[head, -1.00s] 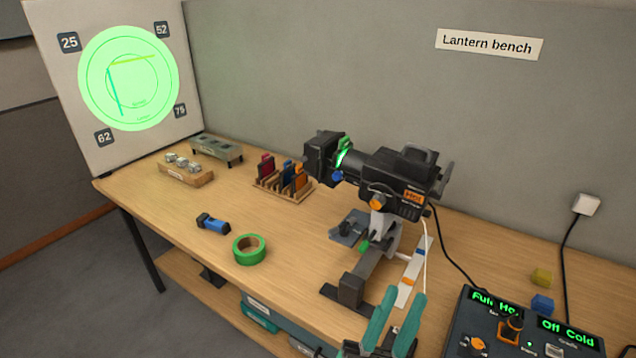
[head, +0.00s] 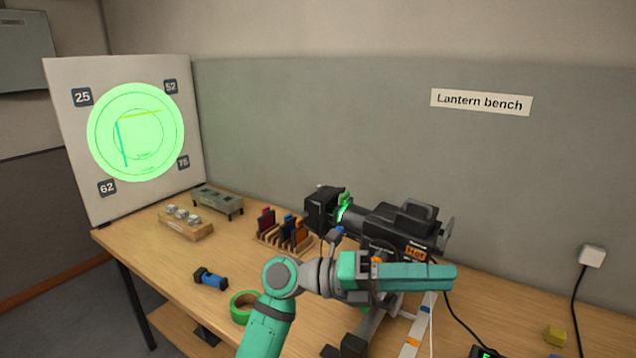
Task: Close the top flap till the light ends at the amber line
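The lantern (head: 385,222) is a dark spotlight on a stand on the bench, pointing left. Its black flap housing (head: 321,208) is at the front end; I cannot tell the top flap apart from the others. The round green light (head: 135,165) falls on the white board and spreads above the amber line (head: 140,113), a short yellowish stroke in the upper part of the circle. My gripper (head: 450,277) is at the end of my teal arm, in front of the lantern's stand. Its fingers overlap in this view, so its opening is unclear. Nothing shows held.
A rack of coloured filters (head: 285,240) stands just left of the lantern. A cable hangs from the wall socket (head: 592,256) at right.

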